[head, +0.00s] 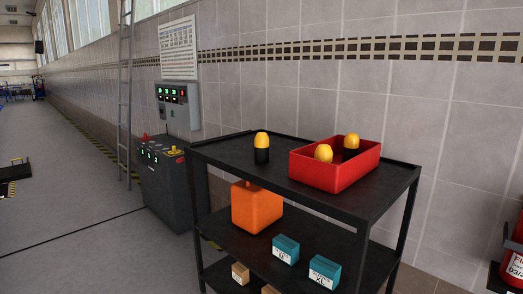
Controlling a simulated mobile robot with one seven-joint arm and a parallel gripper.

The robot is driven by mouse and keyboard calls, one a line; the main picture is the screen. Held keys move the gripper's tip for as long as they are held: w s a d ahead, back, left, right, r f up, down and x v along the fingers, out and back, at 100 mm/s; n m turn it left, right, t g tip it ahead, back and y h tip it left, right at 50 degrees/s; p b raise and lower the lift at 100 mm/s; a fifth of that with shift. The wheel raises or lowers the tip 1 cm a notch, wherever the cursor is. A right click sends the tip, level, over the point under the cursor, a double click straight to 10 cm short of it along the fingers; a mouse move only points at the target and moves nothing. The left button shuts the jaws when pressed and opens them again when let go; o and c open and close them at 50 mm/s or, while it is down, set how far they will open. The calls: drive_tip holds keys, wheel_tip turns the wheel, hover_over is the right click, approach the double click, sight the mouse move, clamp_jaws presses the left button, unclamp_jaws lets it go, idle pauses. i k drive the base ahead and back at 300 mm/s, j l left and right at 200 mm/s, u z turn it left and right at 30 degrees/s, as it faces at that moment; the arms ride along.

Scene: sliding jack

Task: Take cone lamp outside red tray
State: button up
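A cone lamp (262,149) with a yellow top and a black base stands upright on the top shelf of a black cart, outside the red tray and to its left. The red tray (338,178) lies on the right part of the same shelf. Inside it are two yellow-topped lamps, one at the front left (323,153) and one at the back right (352,142); the tray wall hides their lower parts. My gripper is not in view.
The black cart's top shelf (230,153) has free room at its left. Its middle shelf holds an orange container (257,207) and teal boxes (286,249). A grey control cabinet (165,190) stands left of the cart. A red extinguisher (514,255) is at the right edge. Open floor lies left.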

sight(262, 141)
drive_tip(key=i+j+z, duration=0.1)
drive_tip(key=z, duration=0.3)
drive_tip(key=i+j+z, duration=0.1)
drive_tip(key=z, duration=0.3)
drive_tip(key=j+z, duration=0.25)
drive_tip(key=z, duration=0.15)
drive_tip(key=i+j+z, duration=0.1)
drive_tip(key=j+z, duration=0.15)
drive_tip(key=j, duration=0.25)
drive_tip(key=j+z, duration=0.25)
drive_tip(key=j, duration=0.2)
drive_tip(key=j+z, duration=0.15)
drive_tip(key=j, duration=0.9)
drive_tip(key=j+z, duration=0.2)
drive_tip(key=j, duration=0.85)
